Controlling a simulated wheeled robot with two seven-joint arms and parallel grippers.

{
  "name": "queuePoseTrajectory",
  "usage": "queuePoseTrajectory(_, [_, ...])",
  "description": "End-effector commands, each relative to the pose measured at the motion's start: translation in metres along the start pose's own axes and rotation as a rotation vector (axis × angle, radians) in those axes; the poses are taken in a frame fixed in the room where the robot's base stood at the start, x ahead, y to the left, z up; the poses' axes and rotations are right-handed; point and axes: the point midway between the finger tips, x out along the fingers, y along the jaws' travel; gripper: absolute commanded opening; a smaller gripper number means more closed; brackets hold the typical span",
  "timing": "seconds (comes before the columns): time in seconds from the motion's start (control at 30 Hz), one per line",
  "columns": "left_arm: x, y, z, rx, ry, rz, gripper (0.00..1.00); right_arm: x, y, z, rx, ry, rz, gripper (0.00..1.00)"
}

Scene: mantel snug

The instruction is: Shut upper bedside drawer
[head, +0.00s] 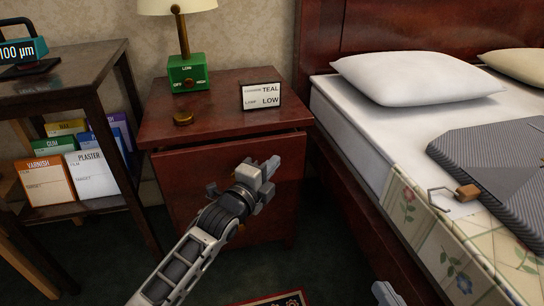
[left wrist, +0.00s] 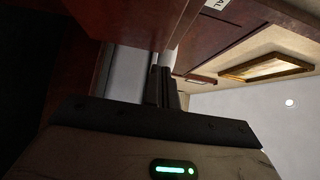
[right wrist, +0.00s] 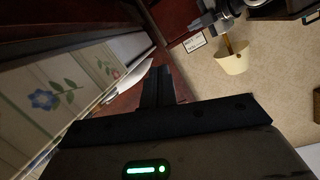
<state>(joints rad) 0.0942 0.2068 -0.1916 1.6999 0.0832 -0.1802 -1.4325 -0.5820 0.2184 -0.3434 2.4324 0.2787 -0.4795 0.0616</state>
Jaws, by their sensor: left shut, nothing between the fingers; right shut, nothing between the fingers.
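The dark red bedside cabinet (head: 215,118) stands beside the bed. Its upper drawer (head: 190,168) has its front a little out from under the cabinet top, with a narrow dark gap above it. My left gripper (head: 270,166) is shut and empty, in front of the drawer's right part and hiding some of it. Whether it touches the drawer front I cannot tell. Its shut fingers (left wrist: 163,87) show close to reddish wood in the left wrist view. My right gripper (head: 383,292) is only partly in the head view, low by the bed; its fingers (right wrist: 158,86) are shut and empty.
The bed (head: 345,125) closes off the right, a dark shelf (head: 85,75) the left.

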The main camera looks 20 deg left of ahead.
Motion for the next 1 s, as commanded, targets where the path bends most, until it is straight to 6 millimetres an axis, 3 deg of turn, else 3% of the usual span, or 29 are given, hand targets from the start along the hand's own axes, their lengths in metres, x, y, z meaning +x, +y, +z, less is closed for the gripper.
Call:
queuePoseTrajectory(0.1, [0.026,0.002,0.000,-0.001,0.000,-0.002,0.00,0.002,-0.001,0.001,0.035,0.026,-0.021,0.00])
queuePoseTrajectory(0.3, [0.044,0.003,0.021,0.002,0.001,0.000,0.00,0.003,-0.005,-0.003,0.083,0.061,-0.051,0.00])
queuePoseTrajectory(0.83, [0.052,0.001,0.029,0.001,0.001,0.001,0.00,0.003,-0.008,-0.007,0.106,0.079,-0.066,0.00])
queuePoseTrajectory(1.0, [0.070,0.004,0.045,0.006,0.004,0.000,0.00,0.005,-0.006,-0.002,0.124,0.099,-0.079,0.00])
